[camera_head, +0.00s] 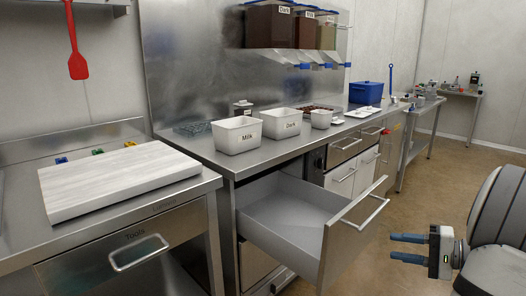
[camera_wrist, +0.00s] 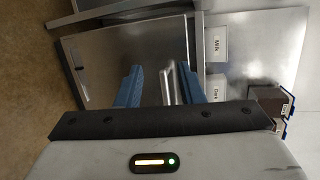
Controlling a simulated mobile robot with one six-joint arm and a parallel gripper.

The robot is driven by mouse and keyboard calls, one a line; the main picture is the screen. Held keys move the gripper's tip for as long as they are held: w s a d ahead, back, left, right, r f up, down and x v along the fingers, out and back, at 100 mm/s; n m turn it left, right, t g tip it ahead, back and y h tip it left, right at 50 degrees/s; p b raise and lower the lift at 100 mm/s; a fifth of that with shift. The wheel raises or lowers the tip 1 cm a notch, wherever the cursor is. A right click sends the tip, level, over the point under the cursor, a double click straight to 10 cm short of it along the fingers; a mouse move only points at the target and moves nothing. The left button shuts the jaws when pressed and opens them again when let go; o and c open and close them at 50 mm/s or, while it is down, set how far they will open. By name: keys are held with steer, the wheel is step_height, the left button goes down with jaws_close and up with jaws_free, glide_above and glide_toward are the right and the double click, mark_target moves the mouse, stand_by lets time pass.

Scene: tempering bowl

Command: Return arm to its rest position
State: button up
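My gripper (camera_head: 392,247) is at the lower right in the head view, with its two blue fingers apart and nothing between them. It points left toward the pulled-out drawer (camera_head: 292,215), apart from the drawer's front and handle. In the wrist view my gripper (camera_wrist: 157,75) also shows two blue fingers spread with a gap. Part of my grey arm shows behind the gripper at the right edge of the head view; the rest of the arm is out of view.
The empty drawer juts out from the steel counter (camera_head: 222,160). On the counter stand a Milk tub (camera_head: 237,136), a Dark tub (camera_head: 281,123) and a blue box (camera_head: 366,92). A white board (camera_head: 120,177) lies at left. Brown floor (camera_head: 440,175) is open at right.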

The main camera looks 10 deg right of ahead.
steer(key=a+r+n+g+h+p, duration=0.1)
steer(key=a+r+g+p, duration=0.25)
steer(key=a, duration=0.35)
steer(key=s+a+r+n+g+h+p, duration=0.1)
steer(key=a+r+n+g+p, duration=0.2)
steer(key=a, duration=0.4)
steer(key=a+r+g+h+p, duration=0.1)
steer(key=a+r+g+p, duration=0.2)
steer(key=a+p, duration=0.3)
steer(key=s+a+r+n+h+p, duration=0.6)
steer(key=s+a+r+h+p, duration=0.1)
steer(key=a+r+p, duration=0.3)
steer(key=shift+s+r+t+h+p, duration=0.15)
steer(key=shift+r+t+h+p, duration=0.1)
steer(key=shift+t+h+p, duration=0.15)
